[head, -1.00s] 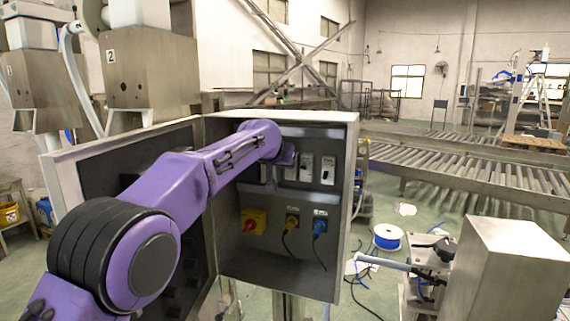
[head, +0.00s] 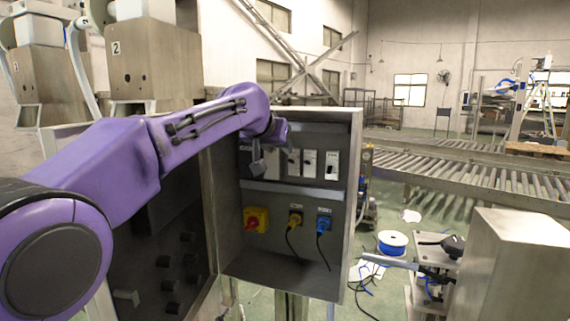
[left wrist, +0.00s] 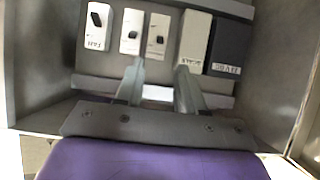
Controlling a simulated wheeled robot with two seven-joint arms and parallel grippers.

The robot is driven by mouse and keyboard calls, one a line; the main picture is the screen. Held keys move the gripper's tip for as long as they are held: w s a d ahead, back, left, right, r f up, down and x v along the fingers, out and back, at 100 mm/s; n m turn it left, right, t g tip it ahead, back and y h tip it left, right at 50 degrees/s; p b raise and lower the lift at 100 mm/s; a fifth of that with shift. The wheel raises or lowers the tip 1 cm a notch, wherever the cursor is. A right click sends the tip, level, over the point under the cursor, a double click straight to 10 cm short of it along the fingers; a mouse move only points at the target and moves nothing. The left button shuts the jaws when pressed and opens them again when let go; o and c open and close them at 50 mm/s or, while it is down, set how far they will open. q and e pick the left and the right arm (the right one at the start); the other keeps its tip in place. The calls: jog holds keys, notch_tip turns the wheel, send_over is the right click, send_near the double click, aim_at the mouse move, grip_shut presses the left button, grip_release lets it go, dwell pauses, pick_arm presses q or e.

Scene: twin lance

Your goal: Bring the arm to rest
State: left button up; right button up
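My left arm is purple and reaches from the left into an open grey electrical cabinet (head: 348,205). Its gripper (head: 258,165) is in front of the upper row of switches, partly hidden by the wrist in the head view. In the left wrist view the gripper (left wrist: 160,80) has its two grey fingers apart, with nothing held between them. The light switch plates (left wrist: 131,31) lie just beyond the fingertips, with a FAN plate (left wrist: 97,27) at the left. I cannot tell whether the fingertips touch the panel. My right gripper is not in view.
The cabinet's open door (head: 170,240) stands close beneath my left arm. A red-and-yellow rotary switch (head: 256,220), a yellow plug (head: 294,219) and a blue plug (head: 323,224) sit below. A metal box (head: 515,265) stands at right; a roller conveyor (head: 470,178) lies behind.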

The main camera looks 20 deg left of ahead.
pick_arm(q)
jog(key=shift+s+r, duration=0.35)
jog(key=shift+s, duration=0.25)
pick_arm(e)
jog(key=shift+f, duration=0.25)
pick_arm(q)
jog(key=shift+r, duration=0.1)
